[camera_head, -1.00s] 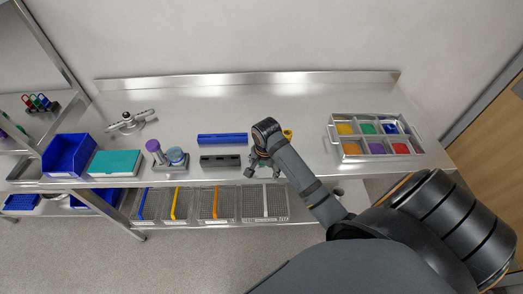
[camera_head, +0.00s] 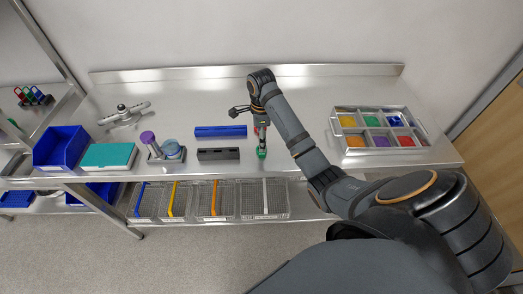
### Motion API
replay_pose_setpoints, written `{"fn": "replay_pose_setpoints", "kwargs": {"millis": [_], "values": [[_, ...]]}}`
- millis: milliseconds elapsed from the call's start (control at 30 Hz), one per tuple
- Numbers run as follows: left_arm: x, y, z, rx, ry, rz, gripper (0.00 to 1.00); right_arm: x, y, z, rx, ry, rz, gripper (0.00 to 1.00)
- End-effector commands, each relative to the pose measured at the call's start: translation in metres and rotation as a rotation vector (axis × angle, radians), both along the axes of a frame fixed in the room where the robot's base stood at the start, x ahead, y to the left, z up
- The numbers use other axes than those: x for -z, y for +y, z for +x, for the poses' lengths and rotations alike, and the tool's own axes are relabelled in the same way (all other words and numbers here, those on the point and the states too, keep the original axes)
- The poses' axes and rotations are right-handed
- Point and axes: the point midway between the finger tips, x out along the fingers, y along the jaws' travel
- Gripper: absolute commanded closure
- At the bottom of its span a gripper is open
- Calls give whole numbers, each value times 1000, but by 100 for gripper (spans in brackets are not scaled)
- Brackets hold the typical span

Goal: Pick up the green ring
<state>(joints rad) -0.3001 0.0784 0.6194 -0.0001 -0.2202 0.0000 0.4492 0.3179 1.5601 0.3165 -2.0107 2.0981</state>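A small green ring (camera_head: 262,153) shows at the tip of my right gripper (camera_head: 262,146), near the front edge of the steel table. The gripper points down and its fingers are at the ring. The fingers are too small here to tell whether they are open or closed on it, or whether the ring touches the table. My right arm comes in from the lower right and covers the table just right of the gripper. My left gripper is not in view.
A divided tray (camera_head: 333,127) with coloured contents stands at the right. A blue bar (camera_head: 220,131) and a dark block (camera_head: 218,154) lie left of the gripper. A blue bin (camera_head: 62,147) and teal-topped box (camera_head: 108,156) stand farther left. Wire baskets (camera_head: 208,200) sit below.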

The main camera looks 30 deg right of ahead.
Motion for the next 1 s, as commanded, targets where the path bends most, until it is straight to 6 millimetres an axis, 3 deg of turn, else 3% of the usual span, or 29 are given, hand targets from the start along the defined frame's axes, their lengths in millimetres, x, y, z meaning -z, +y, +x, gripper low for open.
{"fn": "replay_pose_setpoints", "kwargs": {"millis": [33,233,433,567,767,1000], "values": [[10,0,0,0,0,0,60,9,0,0,0,-1,-1,25],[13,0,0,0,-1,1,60,13,0,0,-1,-1,-1,25],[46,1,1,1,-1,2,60,45,-1,2,-1,0,0,25],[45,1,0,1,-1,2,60,57,0,1,-3,2,0,25],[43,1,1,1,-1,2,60,57,0,1,-4,0,0,25],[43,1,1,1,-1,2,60,57,0,1,-4,1,-1,57]]}}
